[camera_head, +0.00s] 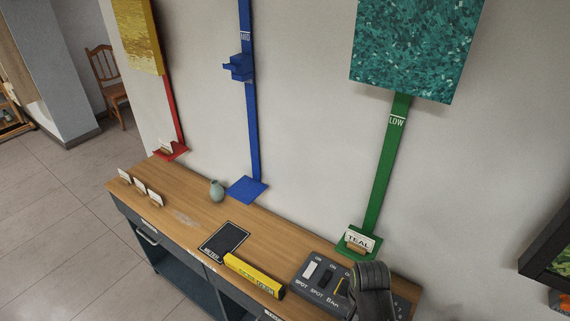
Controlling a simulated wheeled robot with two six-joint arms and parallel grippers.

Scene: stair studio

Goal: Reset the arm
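A dark, ribbed part of what appears to be my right arm (370,291) rises at the bottom edge, right of centre, in the head view. It stands in front of the right end of the workbench and covers part of a switch box. No fingertips can be made out on it, so whether that gripper is open or shut does not show. My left arm and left gripper are out of view.
A wooden-topped bench (185,210) runs along the wall. It bears a switch box (318,288), a yellow level (254,276), a black mat (223,242), a small vase (216,190) and several cards. Red, blue (253,130) and green (384,170) rails stand on the wall.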

